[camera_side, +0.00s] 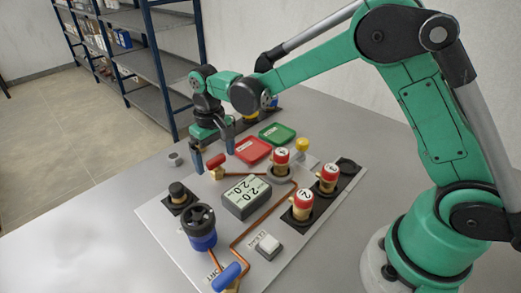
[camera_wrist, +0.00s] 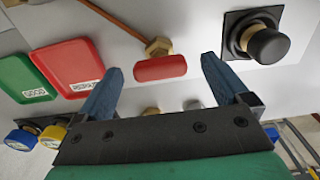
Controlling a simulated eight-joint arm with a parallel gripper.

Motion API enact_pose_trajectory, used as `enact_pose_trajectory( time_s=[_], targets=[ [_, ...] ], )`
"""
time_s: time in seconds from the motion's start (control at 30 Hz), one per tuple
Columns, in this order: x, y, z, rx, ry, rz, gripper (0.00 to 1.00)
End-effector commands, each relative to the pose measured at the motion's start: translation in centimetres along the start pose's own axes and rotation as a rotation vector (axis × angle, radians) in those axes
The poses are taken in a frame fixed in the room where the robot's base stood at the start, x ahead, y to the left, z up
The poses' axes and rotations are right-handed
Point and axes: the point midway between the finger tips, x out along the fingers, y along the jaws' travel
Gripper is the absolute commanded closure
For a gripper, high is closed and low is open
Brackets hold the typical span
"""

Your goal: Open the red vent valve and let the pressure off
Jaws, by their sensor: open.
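The red vent valve (camera_side: 214,159) sits at the far left part of the panel, with a red bar handle on a brass fitting. In the wrist view the red handle (camera_wrist: 160,68) lies crosswise in the picture, with the brass fitting and a copper pipe beyond it. My gripper (camera_side: 214,163) is over the valve with its two blue fingers spread. In the wrist view my gripper (camera_wrist: 161,65) is open, one finger off each end of the handle, with a visible gap on both sides.
A red tray (camera_side: 253,150) and green tray (camera_side: 277,134) lie behind the valve. A black knob (camera_wrist: 268,45) stands right in the wrist view. A black handwheel (camera_side: 199,217), blue-handled valve (camera_side: 227,276) and several red-capped parts (camera_side: 302,202) stand on the panel.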

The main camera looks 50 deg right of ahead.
Motion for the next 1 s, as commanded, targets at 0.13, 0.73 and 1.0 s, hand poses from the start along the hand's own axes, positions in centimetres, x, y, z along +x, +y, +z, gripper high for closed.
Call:
enact_pose_trajectory(
  time_s=[0.13, 0.73, 1.0],
  targets=[
    [0.17, 0.01, 0.00, 0.000, 0.000, 0.000, 0.05],
    [0.11, 0.01, 0.00, -0.012, 0.001, 0.000, 0.90],
    [0.09, 0.01, -0.02, -0.125, 0.000, 0.000, 0.90]
  ],
)
